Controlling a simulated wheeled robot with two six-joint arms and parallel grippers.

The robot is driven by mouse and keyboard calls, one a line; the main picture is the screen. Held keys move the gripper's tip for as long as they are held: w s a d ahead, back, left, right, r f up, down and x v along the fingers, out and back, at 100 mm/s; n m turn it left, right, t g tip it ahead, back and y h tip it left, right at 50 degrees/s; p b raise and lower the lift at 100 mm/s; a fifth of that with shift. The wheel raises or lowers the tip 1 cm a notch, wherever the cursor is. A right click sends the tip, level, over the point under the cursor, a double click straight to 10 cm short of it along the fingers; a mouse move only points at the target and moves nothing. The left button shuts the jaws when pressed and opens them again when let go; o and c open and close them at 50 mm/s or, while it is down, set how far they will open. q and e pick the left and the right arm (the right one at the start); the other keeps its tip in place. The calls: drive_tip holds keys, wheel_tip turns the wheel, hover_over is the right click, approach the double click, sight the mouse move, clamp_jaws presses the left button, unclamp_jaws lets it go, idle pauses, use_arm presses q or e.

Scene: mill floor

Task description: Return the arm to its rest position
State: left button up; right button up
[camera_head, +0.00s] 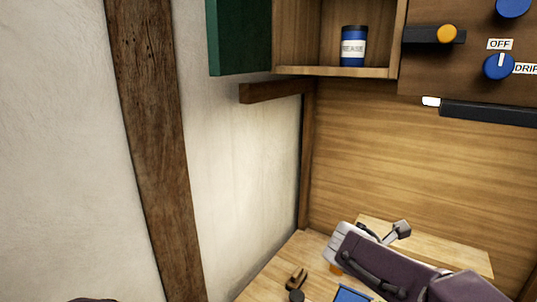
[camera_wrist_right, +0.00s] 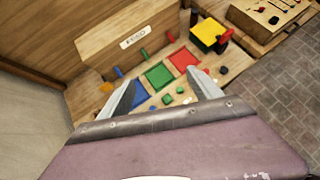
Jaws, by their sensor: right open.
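My right arm (camera_head: 385,268) reaches in from the lower right in the head view, over the wooden bench at the wall. Its gripper fingers cannot be made out there. In the right wrist view my right gripper (camera_wrist_right: 160,76) is open, its two grey fingers wide apart with nothing held between them. Beyond them lie a green square (camera_wrist_right: 158,76), a red square (camera_wrist_right: 183,60) and a blue square (camera_wrist_right: 136,95) on the bench. My left gripper is not in view.
An open cupboard holds a blue can (camera_head: 353,47), with a green door (camera_head: 240,38) at its left. A panel with knobs (camera_head: 498,67) hangs upper right. Small loose pieces (camera_head: 297,278) lie on the bench. A yellow box (camera_wrist_right: 208,35) stands at its far end.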

drive_tip(key=s+a+f+m+g+y+b, duration=0.1)
drive_tip(key=s+f+m+g+y, duration=0.2)
drive_tip(key=f, duration=0.5)
drive_tip(key=s+f+m+b, duration=0.25)
drive_tip(key=s+f, duration=0.25)
drive_tip(key=f, duration=0.3)
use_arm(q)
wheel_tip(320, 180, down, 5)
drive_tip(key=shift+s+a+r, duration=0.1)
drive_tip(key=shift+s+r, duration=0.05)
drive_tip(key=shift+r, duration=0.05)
use_arm(e)
drive_tip(key=s+a+f+m+y, duration=0.2)
drive_tip(key=a+f+m, duration=0.2)
drive_tip(key=m, duration=0.5)
drive_tip(key=s+a+f+m+y, duration=0.2)
drive_tip(key=a+f+m, duration=0.3)
drive_tip(key=m, duration=0.5)
drive_tip(key=shift+s+a+f+g+y, duration=0.2)
drive_tip(key=shift+s+f+g+y, duration=0.15)
drive_tip(key=shift+y, duration=0.45)
